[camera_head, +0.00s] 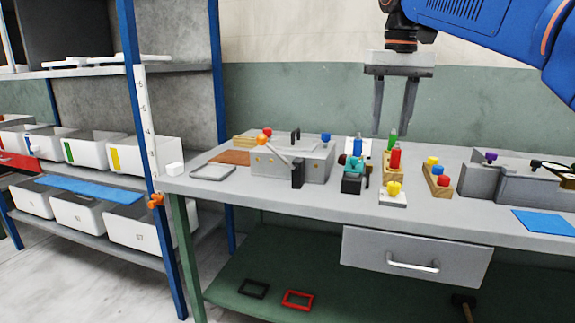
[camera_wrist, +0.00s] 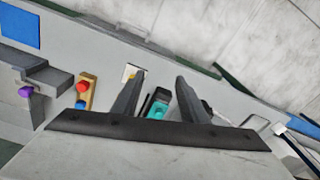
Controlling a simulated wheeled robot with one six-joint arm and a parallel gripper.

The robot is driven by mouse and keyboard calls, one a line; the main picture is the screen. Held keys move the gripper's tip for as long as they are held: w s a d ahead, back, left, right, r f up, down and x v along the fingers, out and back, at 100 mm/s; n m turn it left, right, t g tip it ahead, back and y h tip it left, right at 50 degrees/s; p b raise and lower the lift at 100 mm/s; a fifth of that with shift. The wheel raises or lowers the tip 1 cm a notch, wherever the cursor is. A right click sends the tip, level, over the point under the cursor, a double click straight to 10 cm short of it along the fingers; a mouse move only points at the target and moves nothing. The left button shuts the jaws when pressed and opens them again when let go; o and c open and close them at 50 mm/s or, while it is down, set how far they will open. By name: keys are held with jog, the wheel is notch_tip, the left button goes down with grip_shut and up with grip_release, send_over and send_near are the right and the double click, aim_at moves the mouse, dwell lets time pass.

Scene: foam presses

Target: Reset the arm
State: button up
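My gripper (camera_head: 393,105) hangs from my blue arm at the upper right in the head view, pointing down. Its two dark fingers are spread apart with nothing between them. It is in the air above the workbench (camera_head: 330,196), over the small coloured parts. In the wrist view my gripper (camera_wrist: 162,80) also shows with its fingers apart. A teal-topped dark fixture (camera_wrist: 157,106) appears between the fingers there, but it stands below on the bench.
A grey press block (camera_head: 300,165) stands left of the small parts. Grey blocks (camera_head: 515,183) and a blue mat (camera_head: 545,221) are at the right. A shelf with white bins (camera_head: 95,148) stands at the left. A drawer (camera_head: 415,258) hangs under the bench.

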jog(key=s+d+f+t, duration=0.1)
jog(key=s+d+f, duration=0.1)
jog(key=s+f, duration=0.6)
jog(key=s+d+f+t, duration=0.1)
jog(key=s+d+f, duration=0.1)
jog(key=s+f, duration=0.6)
jog(key=s+d+f+t, duration=0.2)
jog(key=s+f, duration=0.6)
jog(key=f, duration=1.1)
jog(key=shift+d, duration=0.45)
jog(key=shift+w, duration=0.1)
